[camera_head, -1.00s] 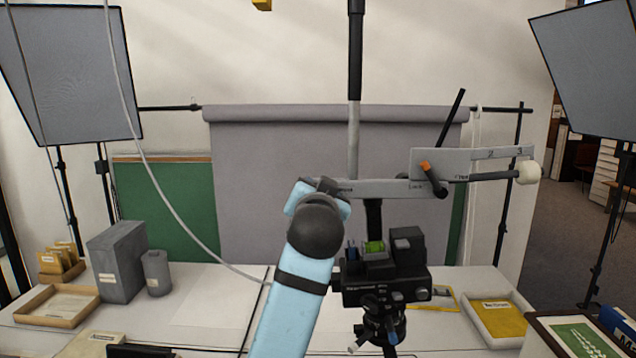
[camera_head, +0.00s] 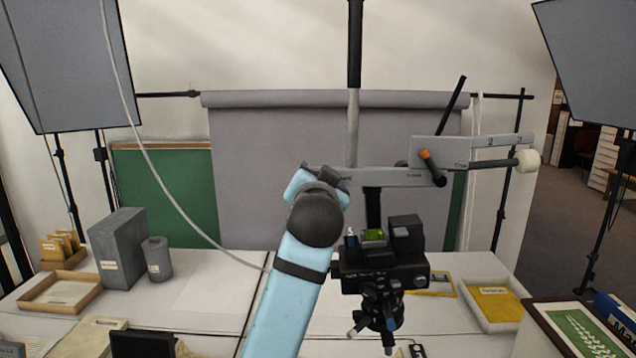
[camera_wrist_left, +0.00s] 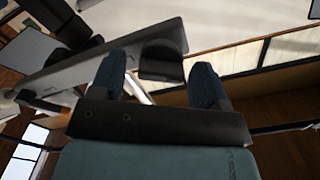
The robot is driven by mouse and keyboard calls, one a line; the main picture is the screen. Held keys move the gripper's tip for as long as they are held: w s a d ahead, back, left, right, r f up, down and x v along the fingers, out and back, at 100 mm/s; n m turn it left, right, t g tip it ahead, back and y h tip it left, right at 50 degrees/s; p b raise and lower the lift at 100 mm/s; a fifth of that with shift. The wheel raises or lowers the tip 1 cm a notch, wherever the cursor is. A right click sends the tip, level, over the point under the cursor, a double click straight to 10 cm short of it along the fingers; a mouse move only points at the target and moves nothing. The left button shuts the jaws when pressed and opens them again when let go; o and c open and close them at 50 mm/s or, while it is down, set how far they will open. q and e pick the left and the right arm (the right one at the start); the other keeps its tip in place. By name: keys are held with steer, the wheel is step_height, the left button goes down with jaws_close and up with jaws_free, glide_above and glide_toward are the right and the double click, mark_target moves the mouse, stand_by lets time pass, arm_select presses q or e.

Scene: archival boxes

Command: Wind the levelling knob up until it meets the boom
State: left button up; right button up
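The grey boom (camera_head: 375,178) reaches right from the column to a slotted plate (camera_head: 450,151) with an orange-tipped lever (camera_head: 431,165) and a white round end piece (camera_head: 528,161). My left gripper (camera_head: 325,182) is at the boom's left end, its fingers mostly hidden there by my wrist. In the left wrist view my left gripper (camera_wrist_left: 158,64) is open. A dark rounded knob (camera_wrist_left: 163,62) shows between its blue-padded fingertips, against or close to the grey boom (camera_wrist_left: 95,72). I cannot tell whether knob and boom touch. My right gripper is not in view.
A black camera (camera_head: 385,265) on a tripod head stands below the boom. A grey box (camera_head: 120,250), a shallow tray (camera_head: 50,304) and a yellow-filled tray (camera_head: 516,321) are on the white table. A pale cable (camera_head: 168,190) hangs at left.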

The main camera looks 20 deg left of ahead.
arm_select(q)
steer(key=b+v, duration=0.3)
steer(key=v, duration=1.1)
steer(key=shift+w, duration=0.1)
stand_by(0.3)
